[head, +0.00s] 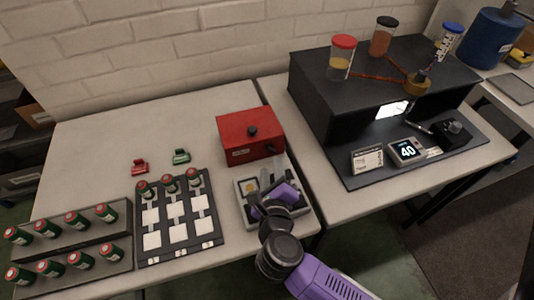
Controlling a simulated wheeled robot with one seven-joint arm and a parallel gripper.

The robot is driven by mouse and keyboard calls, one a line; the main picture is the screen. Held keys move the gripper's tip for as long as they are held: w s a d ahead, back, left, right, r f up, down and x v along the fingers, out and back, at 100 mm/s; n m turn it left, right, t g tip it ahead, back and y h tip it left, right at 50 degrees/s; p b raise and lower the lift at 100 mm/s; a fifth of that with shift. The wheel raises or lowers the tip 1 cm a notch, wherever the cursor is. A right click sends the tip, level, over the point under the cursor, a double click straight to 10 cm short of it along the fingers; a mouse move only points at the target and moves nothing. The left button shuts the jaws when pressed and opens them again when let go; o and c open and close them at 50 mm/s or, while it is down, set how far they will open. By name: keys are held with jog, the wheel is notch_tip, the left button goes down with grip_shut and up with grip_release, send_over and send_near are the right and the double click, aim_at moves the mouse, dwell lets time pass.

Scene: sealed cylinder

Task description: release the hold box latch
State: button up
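A red box (238,147) with a round black knob on its lid stands near the back of the left table. It looks closed. A small pale label and a small dark part (271,148) show on its front side; I cannot tell for sure whether the dark part is the latch. My gripper (267,187) is in front of the red box, low over a grey tray (301,209). It appears apart from the box. My purple and black wrist hides its fingers in part, so its opening does not show clearly.
Left of the tray lies a dark board (222,238) with white squares and several red-capped vials. A dark rack (118,255) holds more vials. Red (140,167) and green (181,156) clips lie behind the board. A black bench unit (316,103) with jars stands right.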

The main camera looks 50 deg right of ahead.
aim_at(270, 152)
jog(key=x, duration=0.7)
jog(key=shift+s, duration=0.1)
jog(key=shift+c, duration=0.4)
grip_shut()
